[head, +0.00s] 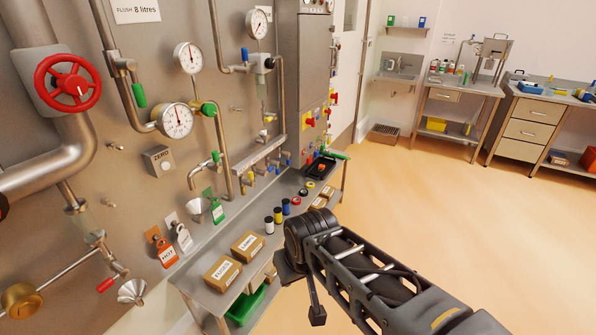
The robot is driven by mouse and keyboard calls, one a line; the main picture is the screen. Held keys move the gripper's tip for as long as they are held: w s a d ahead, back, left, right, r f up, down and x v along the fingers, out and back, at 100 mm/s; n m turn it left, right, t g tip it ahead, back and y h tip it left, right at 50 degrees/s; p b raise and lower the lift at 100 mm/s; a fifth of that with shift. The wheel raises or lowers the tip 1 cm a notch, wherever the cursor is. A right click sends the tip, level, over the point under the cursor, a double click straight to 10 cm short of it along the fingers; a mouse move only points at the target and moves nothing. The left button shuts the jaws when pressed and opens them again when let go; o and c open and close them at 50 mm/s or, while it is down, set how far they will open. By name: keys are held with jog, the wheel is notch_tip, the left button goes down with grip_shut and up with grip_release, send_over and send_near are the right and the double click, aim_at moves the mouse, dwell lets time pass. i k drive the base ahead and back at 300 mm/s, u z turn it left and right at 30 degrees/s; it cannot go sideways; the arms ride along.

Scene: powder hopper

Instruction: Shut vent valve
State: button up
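No label that reads "vent" is legible, so I cannot tell which valve is the vent valve. A red handwheel (68,83) is on the large pipe at upper left. Green-handled valves (208,109) sit on the thin pipes by the gauges, with another green handle (139,95) on the pipe to their left. A blue-handled valve (269,63) is at upper middle. A red lever (106,285) is at lower left. My arm reaches in from the lower right, well apart from these valves. Its dark end parts (317,316) hang below the bend; finger opening is unclear.
A narrow steel bench (209,293) below the panel carries boxes (222,272), small jars (277,215) and a dark tray (321,167). Tags (166,250) hang on the panel. Workbenches (463,92) stand at the back right. The orange floor on the right is mostly clear.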

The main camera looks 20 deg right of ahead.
aim_at(251, 184)
jog(key=z, duration=1.4)
jog(key=i, duration=1.3)
jog(key=u, duration=2.3)
jog(key=i, duration=0.5)
jog(key=z, duration=0.05)
